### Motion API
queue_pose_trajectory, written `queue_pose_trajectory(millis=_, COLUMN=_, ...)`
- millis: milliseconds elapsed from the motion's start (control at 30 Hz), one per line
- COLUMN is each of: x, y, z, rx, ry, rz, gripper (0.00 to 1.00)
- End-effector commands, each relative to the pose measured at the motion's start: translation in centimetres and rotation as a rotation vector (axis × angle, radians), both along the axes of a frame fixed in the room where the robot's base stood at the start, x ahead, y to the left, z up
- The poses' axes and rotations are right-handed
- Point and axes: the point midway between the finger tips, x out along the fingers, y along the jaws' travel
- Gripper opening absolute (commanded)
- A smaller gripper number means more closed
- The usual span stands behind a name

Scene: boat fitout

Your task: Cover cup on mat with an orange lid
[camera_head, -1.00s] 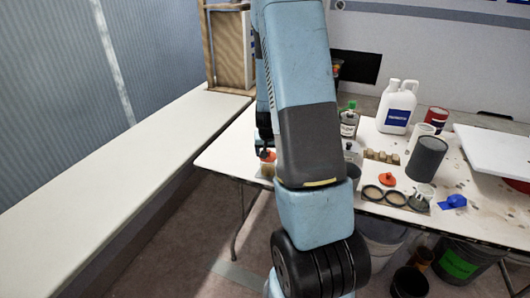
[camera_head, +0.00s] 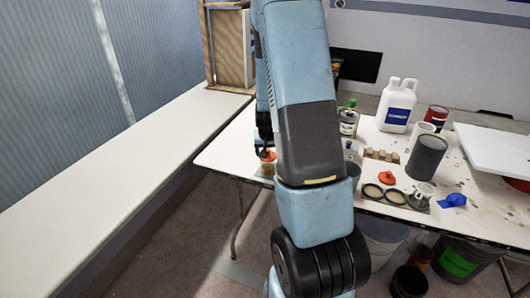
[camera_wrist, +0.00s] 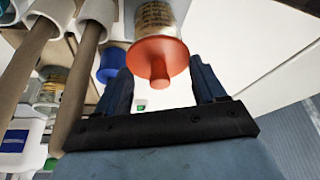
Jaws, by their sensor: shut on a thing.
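An orange lid (camera_wrist: 150,54) with a short round knob is between the two fingers of my gripper (camera_wrist: 162,88) in the wrist view. My gripper is shut on it. A clear cup with a tan printed band (camera_wrist: 155,14) is directly behind the lid, lined up with it. I cannot tell whether the lid is fully seated on its rim. In the head view the lid (camera_head: 268,156) is on top of the cup (camera_head: 267,169) at the left part of the table, and my arm hides part of them.
Another orange lid (camera_head: 387,178) lies on the worktable (camera_head: 222,155). A dark holder with round openings (camera_head: 397,196), a grey can (camera_head: 426,157), a white jug (camera_head: 396,106) and a blue item (camera_head: 453,200) stand to the right. A long white bench (camera_head: 110,190) runs along the left.

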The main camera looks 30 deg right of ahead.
Motion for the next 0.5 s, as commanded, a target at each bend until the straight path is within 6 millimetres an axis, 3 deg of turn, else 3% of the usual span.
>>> queue_pose_trajectory(millis=67, x=0.00, y=0.00, z=0.01, rx=0.000, ry=0.000, rz=0.000, gripper=0.41)
queue_pose_trajectory(millis=100, x=0.01, y=0.01, z=0.01, rx=0.000, ry=0.000, rz=0.000, gripper=0.71)
queue_pose_trajectory(millis=400, x=0.01, y=0.01, z=0.02, rx=0.000, ry=0.000, rz=0.000, gripper=0.99)
queue_pose_trajectory(millis=500, x=0.01, y=0.01, z=0.01, rx=0.000, ry=0.000, rz=0.000, gripper=0.99)
